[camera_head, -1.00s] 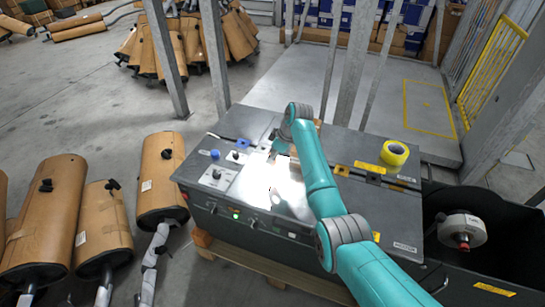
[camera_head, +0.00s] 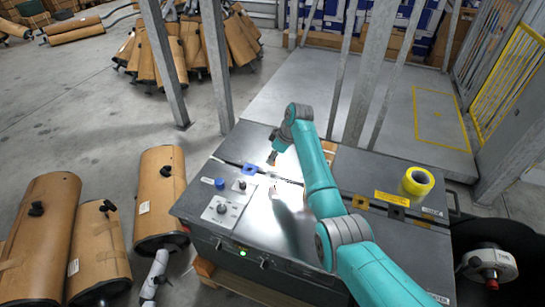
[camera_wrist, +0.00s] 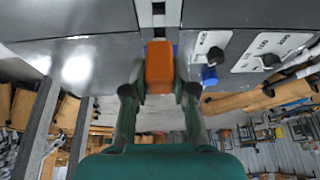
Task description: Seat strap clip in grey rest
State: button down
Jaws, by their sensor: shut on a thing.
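My gripper (camera_wrist: 159,88) is shut on a small orange block-like piece, which I take to be the strap clip (camera_wrist: 159,66). The clip is between the fingers and sticks out past their tips. In the head view my gripper (camera_head: 272,159) is small, above the back part of the grey bench top. In the wrist view a pale grey fitting with dark square openings (camera_wrist: 158,8) lies just beyond the clip; it may be the grey rest. I cannot tell whether the clip touches it. In the head view glare and the arm hide much of this area.
Wrapped mufflers (camera_head: 160,195) stand at the left. A dark bin (camera_head: 485,232) is at the right.

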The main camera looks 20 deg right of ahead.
jog(key=shift+f, duration=0.15)
jog(key=shift+f, duration=2.75)
jog(key=shift+f, duration=0.35)
jog(key=c, duration=0.9)
grip_release()
jog(key=shift+o, duration=0.2)
jog(key=v, duration=1.2)
jog(key=shift+s+a, duration=0.1)
jog(key=shift+a, duration=0.05)
